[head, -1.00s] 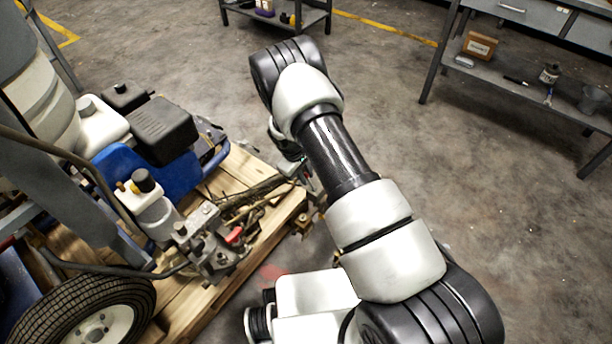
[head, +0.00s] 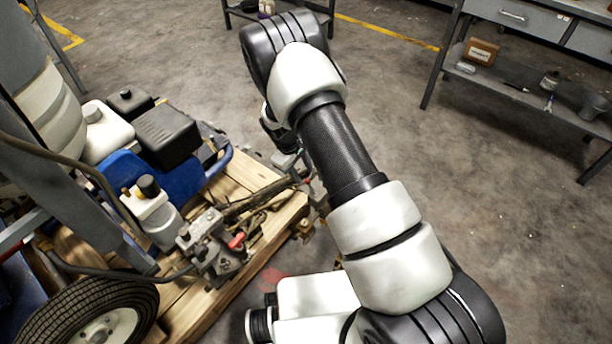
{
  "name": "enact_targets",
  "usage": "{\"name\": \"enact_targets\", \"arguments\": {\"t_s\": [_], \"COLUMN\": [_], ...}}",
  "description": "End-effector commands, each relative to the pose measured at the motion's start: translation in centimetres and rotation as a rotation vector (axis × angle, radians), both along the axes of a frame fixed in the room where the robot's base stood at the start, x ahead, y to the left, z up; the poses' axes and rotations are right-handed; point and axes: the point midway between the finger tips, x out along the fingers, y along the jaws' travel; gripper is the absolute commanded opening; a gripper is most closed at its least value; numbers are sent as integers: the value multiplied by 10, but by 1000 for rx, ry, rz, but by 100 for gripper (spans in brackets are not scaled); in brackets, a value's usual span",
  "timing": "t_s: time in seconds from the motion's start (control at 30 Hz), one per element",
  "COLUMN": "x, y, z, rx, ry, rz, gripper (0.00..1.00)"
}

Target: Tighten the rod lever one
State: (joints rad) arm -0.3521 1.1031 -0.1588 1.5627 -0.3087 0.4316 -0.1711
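The line striper (head: 165,185) stands at the left, with a blue frame, a black engine cover and a white tank. On its near side is a grey metal pump and valve block (head: 208,243) with a small red lever (head: 237,241). I cannot tell which part is rod lever one. My arm reaches up from the bottom right and bends down beyond the wooden pallet's right edge. My gripper (head: 290,162) shows only in part, near the pallet's far right corner and apart from the red lever. My forearm hides the rest, and its fingers cannot be made out.
The wooden pallet (head: 190,305) lies under the striper, with hoses (head: 262,203) across its right end. A black tyre (head: 92,312) is at the bottom left. A grey workbench (head: 505,85) with a box and jars stands at the upper right. The floor between is clear.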

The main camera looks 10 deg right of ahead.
Motion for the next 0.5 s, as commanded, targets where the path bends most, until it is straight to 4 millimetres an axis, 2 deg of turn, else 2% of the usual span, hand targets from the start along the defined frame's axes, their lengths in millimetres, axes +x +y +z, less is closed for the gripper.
{"name": "enact_targets", "arguments": {"t_s": [0.03,0.2,0.4,0.5], "x": [-1,-7,-11,-13], "y": [4,13,20,21], "z": [17,53,81,86], "rx": [1,1,1,0], "ry": [-3,-1,-1,1], "rz": [2,1,0,0], "gripper": [35,35,35,35]}}
